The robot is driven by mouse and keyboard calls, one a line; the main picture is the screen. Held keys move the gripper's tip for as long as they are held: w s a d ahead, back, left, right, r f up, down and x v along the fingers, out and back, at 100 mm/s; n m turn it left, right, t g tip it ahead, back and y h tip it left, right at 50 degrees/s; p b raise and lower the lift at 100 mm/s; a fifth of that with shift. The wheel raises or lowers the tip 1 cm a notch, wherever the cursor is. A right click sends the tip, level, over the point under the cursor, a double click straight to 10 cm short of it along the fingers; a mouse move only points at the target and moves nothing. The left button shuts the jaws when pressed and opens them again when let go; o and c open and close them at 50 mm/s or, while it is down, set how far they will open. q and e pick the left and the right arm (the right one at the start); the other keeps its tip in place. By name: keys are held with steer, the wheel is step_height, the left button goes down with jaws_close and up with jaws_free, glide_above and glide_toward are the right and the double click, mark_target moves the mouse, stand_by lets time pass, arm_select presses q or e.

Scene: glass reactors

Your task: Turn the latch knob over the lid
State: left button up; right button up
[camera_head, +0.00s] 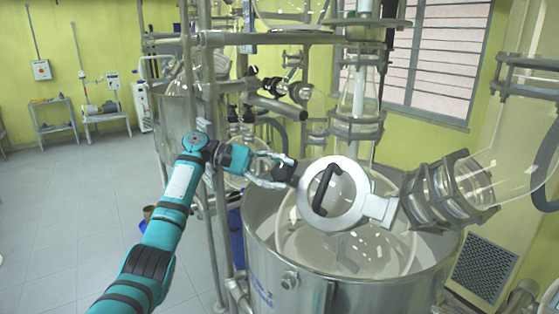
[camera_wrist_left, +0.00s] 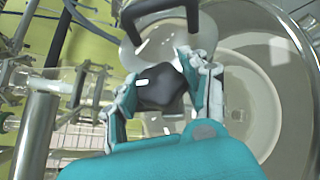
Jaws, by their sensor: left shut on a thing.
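The round metal lid (camera_head: 347,206) sits over the big reactor vessel and has a black curved handle (camera_head: 322,188). The handle also shows at the top of the left wrist view (camera_wrist_left: 158,8). The dark latch knob (camera_wrist_left: 160,90) is at the lid's left edge. My left gripper (camera_head: 292,173) reaches in from the left at that edge. In the left wrist view its two fingers (camera_wrist_left: 164,80) are closed on either side of the knob. My right gripper is not in view.
The steel vessel (camera_head: 305,285) stands below the lid. A vertical metal pipe frame (camera_head: 210,240) stands close beside my left arm. A clamped glass pipe (camera_head: 440,190) is at the lid's right. Open floor (camera_head: 60,220) lies at the left.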

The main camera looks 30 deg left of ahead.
arm_select(q)
steer(key=m+g+y+p, duration=0.1)
steer(key=p, duration=0.1)
steer(key=m+g+y+p, duration=0.1)
steer(key=m+g+p, duration=0.2)
steer(key=p, duration=0.1)
steer(key=shift+r+g+y+p, duration=0.3)
steer(key=shift+r+y+p, duration=0.05)
steer(key=shift+y, duration=0.05)
steer(key=shift+m+y+p, duration=0.3)
steer(key=shift+m+y, duration=0.1)
steer(key=shift+m, duration=0.1)
steer(key=shift+f+m+g+y+p, duration=0.25)
steer(key=shift+m+g+y+p, duration=0.1)
steer(key=shift+m+g+y, duration=0.6)
steer(key=m+y, duration=0.1)
steer(key=y, duration=0.1)
steer(key=m+g+y, duration=0.1)
steer(key=y, duration=0.1)
steer(key=shift+f+m+g, duration=0.1)
steer(key=shift+m+g, duration=0.15)
steer(key=shift+m, duration=0.1)
steer(key=shift+f+m+g+y, duration=0.1)
steer(key=shift+m+g+y, duration=0.2)
steer(key=shift+m+y, duration=1)
steer(key=shift+y, duration=0.35)
steer(key=o, duration=1.2)
